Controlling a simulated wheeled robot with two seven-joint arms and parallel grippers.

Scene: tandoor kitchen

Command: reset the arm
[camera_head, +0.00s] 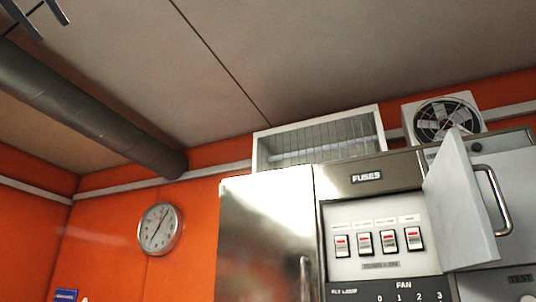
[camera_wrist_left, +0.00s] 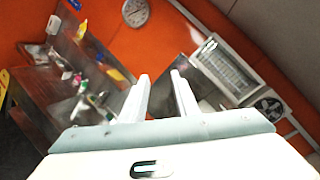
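My left gripper (camera_head: 52,30) shows at the top left corner of the head view, high up near the ceiling, with only its two fingers visible. In the left wrist view its two pale fingers (camera_wrist_left: 160,76) stand apart with nothing between them. My right gripper is in neither view. The arm links themselves are hidden from the head view.
A fuse panel (camera_head: 345,213) with several switches has its door (camera_head: 458,205) swung open at the right. A steel cabinet (camera_head: 265,240), wall clock (camera_head: 160,229), fan (camera_head: 446,120) and ceiling pipe (camera_head: 90,110) surround it. A cluttered counter (camera_wrist_left: 62,98) shows in the wrist view.

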